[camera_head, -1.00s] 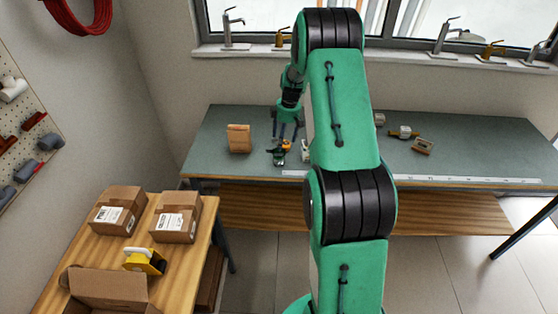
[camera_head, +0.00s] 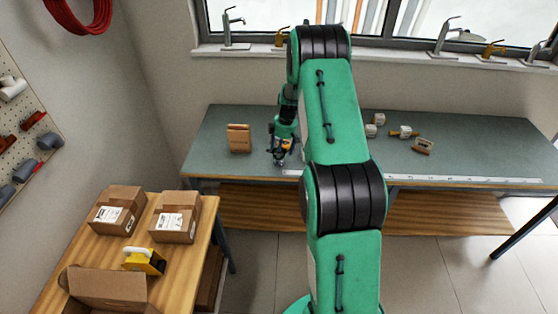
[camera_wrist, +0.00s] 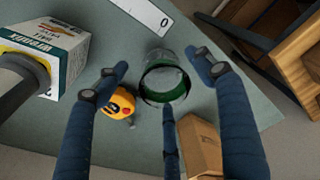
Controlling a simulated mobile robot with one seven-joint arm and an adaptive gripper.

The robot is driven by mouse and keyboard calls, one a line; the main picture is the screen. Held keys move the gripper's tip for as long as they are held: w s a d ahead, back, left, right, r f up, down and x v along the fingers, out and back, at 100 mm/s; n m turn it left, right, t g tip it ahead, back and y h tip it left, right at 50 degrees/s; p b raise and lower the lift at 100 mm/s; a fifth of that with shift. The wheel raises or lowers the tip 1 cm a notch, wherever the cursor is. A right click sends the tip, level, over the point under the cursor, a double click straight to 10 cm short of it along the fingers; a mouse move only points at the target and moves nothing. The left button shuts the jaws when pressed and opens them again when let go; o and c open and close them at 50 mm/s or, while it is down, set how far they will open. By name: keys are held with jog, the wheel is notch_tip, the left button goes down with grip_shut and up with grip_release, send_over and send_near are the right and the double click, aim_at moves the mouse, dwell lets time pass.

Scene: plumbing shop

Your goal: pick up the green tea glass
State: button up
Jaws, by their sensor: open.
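The green tea glass (camera_wrist: 165,80) stands on the workbench in the wrist view, with a clear rim and green inside. My gripper (camera_wrist: 160,75) is open, with one blue finger on each side of the glass and another blue finger below it. I cannot tell whether any finger touches the glass. In the head view my gripper (camera_head: 281,155) is low over the left part of the workbench, near its front edge. The glass is hard to make out there.
A yellow tape measure (camera_wrist: 117,103) and a white-green box (camera_wrist: 52,48) lie close to the fingers. Small fittings (camera_head: 403,132) lie farther right. A white ruler strip (camera_head: 460,179) runs along the front edge.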

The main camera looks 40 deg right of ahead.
jog(key=shift+w+a+f, duration=0.15)
jog(key=shift+f, duration=1.15)
jog(key=shift+w+a+f, duration=0.1)
jog(key=shift+w+f, duration=0.05)
jog(key=shift+f, duration=1.1)
jog(key=c, duration=1.2)
